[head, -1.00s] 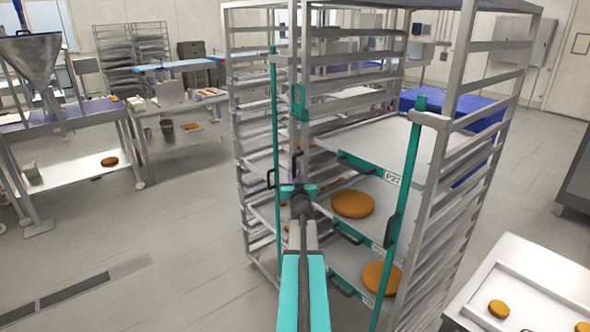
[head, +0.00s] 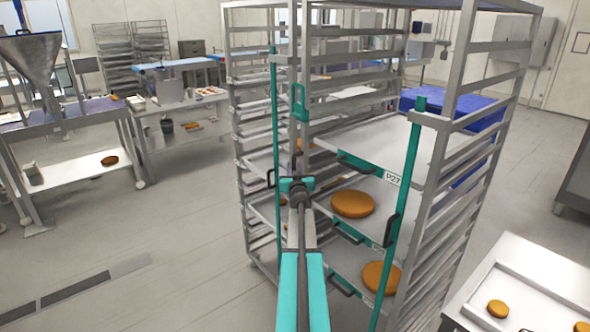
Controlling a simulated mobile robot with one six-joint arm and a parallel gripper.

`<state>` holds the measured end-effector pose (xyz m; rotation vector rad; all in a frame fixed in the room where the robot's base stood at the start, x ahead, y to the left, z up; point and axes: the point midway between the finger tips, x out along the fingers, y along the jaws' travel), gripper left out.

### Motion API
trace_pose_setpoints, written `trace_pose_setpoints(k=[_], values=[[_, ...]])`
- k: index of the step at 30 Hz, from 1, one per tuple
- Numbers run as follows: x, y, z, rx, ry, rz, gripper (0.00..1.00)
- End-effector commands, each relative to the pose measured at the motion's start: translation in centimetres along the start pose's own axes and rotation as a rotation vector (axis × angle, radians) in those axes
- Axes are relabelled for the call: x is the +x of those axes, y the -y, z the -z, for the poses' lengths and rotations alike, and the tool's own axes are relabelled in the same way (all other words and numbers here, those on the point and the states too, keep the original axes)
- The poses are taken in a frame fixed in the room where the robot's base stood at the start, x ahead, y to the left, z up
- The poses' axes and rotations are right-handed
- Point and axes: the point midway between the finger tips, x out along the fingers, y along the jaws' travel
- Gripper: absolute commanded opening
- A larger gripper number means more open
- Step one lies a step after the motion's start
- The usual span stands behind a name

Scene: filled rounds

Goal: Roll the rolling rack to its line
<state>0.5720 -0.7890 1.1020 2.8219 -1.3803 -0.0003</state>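The rolling rack (head: 466,100) is a tall grey metal frame with many side rails, standing upright just ahead. Teal upright bars (head: 405,215) with dark handles run along its front. It holds trays (head: 385,140), one labelled P27, and brown rounds (head: 353,204) lie on the lower ones. My gripper (head: 297,178) is in front of the rack's near left part, close to a grey upright. A teal bracket (head: 299,102) is above it. My wrist hides the fingertips, so I cannot tell whether they touch the rack. The rack's wheels are mostly hidden, and I cannot identify its line.
A white table (head: 525,290) with rounds stands close at the lower right. A worktable with a hopper (head: 30,62) is at the left. A dark floor drain strip (head: 75,288) lies at the lower left. Grey floor (head: 190,235) left of the rack is clear.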

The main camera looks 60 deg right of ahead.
Motion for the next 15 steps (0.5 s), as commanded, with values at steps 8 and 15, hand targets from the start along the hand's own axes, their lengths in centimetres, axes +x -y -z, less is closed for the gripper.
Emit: trace_pose_setpoints(k=[8,15], values=[[-0.02,-0.04,0.0,0.0,0.0,-0.001,0.0],[-0.02,-0.12,-0.01,0.0,0.0,-0.002,0.0]])
